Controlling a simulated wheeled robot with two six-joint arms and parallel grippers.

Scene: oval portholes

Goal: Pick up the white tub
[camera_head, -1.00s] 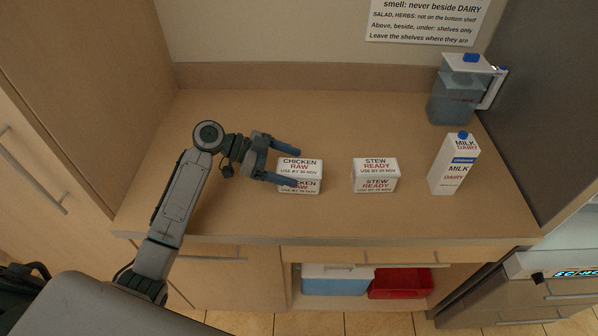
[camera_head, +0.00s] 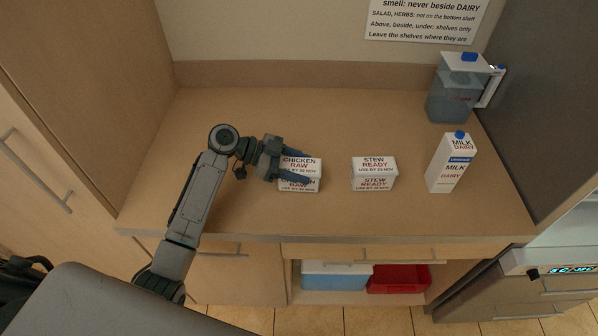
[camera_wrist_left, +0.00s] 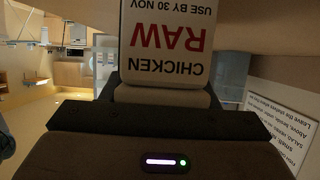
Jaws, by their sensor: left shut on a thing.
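A white tub labelled CHICKEN RAW (camera_head: 301,162) stands on the wooden counter. My left gripper (camera_head: 304,167) has come in from the left and is shut on this tub, one finger on its far side and one across its near side. In the left wrist view the same tub (camera_wrist_left: 167,42) fills the space ahead of the gripper, with its label upside down. A second white tub, labelled STEW READY (camera_head: 375,165), stands apart to its right. My right gripper is not in view.
A milk carton (camera_head: 452,163) stands right of the stew tub, and a blue-lidded jug (camera_head: 458,95) stands behind it. A blue box (camera_head: 336,277) and a red box (camera_head: 398,279) sit in the open space below. The counter behind the tubs is clear.

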